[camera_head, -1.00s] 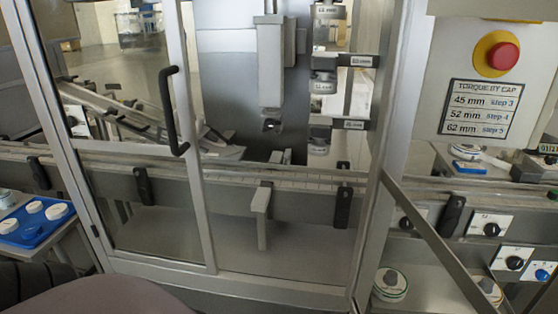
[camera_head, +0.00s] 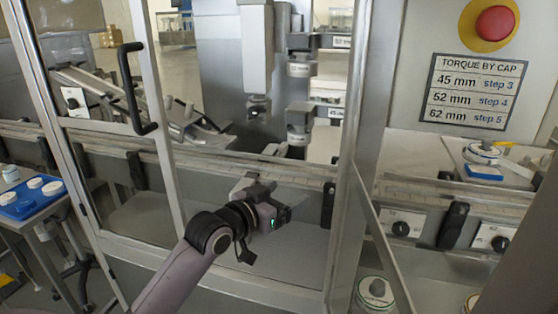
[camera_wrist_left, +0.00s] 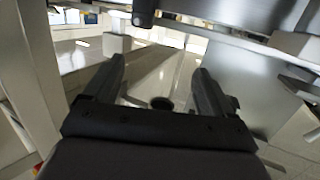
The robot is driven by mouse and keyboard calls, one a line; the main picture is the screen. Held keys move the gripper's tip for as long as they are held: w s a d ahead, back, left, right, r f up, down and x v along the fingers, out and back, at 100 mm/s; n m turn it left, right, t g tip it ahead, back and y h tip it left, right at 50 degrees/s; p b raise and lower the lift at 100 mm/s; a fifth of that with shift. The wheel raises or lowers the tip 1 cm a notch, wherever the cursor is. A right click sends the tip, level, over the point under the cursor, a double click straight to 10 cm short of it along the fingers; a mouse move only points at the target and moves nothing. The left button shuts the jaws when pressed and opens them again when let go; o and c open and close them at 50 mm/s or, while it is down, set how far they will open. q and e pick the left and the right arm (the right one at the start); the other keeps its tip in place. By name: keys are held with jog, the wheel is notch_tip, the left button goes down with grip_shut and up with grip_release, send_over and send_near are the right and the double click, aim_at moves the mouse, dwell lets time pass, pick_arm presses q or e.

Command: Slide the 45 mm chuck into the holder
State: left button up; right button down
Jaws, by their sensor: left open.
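A grey chuck (camera_head: 298,128) hangs at the lower arm of a rack behind the conveyor, and another chuck (camera_head: 300,68) hangs at the arm above. The holder labels (camera_head: 335,113) are small; the lower one seems to read 45 mm, but I cannot be sure. A press head (camera_head: 257,60) with a dark tip stands left of the rack. My left gripper (camera_head: 280,214) is low in the door opening, in front of the conveyor and below the chucks. In the left wrist view its fingers (camera_wrist_left: 160,78) are apart with nothing between them. My right gripper is not in view.
The conveyor (camera_head: 235,168) runs across behind my left gripper. The framed glass door (camera_head: 165,160) stands left of my arm, and a metal post (camera_head: 355,150) stands right. A blue tray (camera_head: 30,210) with white caps is at far left. A torque sign (camera_head: 475,92) hangs at right.

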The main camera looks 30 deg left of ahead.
pick_arm(q)
jog(key=t, duration=0.2)
send_near(292, 142)
jog(key=w, duration=0.5)
jog(key=shift+w+d+f+b, duration=0.1)
jog(key=shift+w+d+b, duration=0.1)
jog(key=shift+d+b, duration=0.15)
jog(key=shift+w, duration=0.15)
jog(key=shift+w+d+p, duration=0.2)
jog(key=shift+w, duration=1.45)
jog(key=shift+w+d+p, duration=0.15)
jog(key=shift+w+d, duration=0.1)
jog(key=shift+w, duration=1.4)
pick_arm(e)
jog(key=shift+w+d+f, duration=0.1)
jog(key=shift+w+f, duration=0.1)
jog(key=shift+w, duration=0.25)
pick_arm(q)
jog(key=c, duration=1.1)
jog(key=o, duration=0.3)
jog(key=shift+c, duration=1.2)
jog(key=shift+p, duration=0.45)
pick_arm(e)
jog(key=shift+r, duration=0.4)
